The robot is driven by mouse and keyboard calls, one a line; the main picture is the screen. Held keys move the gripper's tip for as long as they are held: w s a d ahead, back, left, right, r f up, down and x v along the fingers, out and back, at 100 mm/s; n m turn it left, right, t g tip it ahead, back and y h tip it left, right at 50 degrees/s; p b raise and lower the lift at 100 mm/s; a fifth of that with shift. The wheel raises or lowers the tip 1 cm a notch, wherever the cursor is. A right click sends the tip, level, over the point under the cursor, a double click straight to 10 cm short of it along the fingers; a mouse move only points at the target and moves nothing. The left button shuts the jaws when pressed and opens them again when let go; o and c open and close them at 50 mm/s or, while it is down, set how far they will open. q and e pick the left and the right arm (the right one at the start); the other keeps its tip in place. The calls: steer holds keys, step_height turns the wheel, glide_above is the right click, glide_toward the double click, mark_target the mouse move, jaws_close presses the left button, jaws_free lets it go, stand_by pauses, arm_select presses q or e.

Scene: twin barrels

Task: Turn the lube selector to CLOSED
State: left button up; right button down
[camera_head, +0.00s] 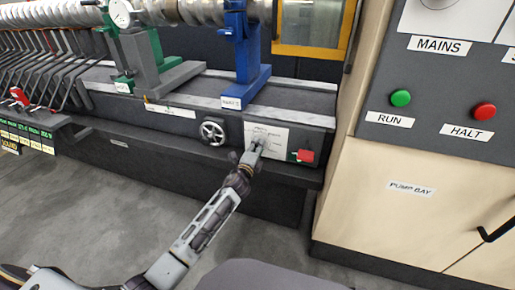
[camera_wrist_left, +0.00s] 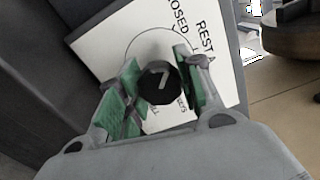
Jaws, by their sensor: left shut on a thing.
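The lube selector is a round black knob (camera_wrist_left: 159,84) with a short white mark, on a white label plate (camera_wrist_left: 108,49). In the left wrist view the words REST and CLOSED show above it, the latter cut by the frame edge; lower lettering is partly hidden. The white mark slants up and slightly right; I cannot tell which word it lines up with. My left gripper (camera_wrist_left: 156,88) has its green pads on either side of the knob and is shut on it. In the head view the left gripper (camera_head: 252,157) covers the knob, and the plate (camera_head: 272,134) shows behind it.
A handwheel (camera_head: 212,131) is left of the plate and a red part (camera_head: 305,156) right of it. A cabinet (camera_head: 390,205) with a green RUN button (camera_head: 400,98) and red HALT button (camera_head: 484,111) stands right. Bare floor (camera_head: 90,215) lies in front.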

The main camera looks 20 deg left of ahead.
arm_select(q)
steer(key=o, duration=1.1)
steer(key=shift+c, duration=0.2)
steer(key=shift+s, duration=0.2)
steer(key=s, duration=1.1)
steer(key=shift+s+a, duration=0.2)
steer(key=shift+s, duration=0.1)
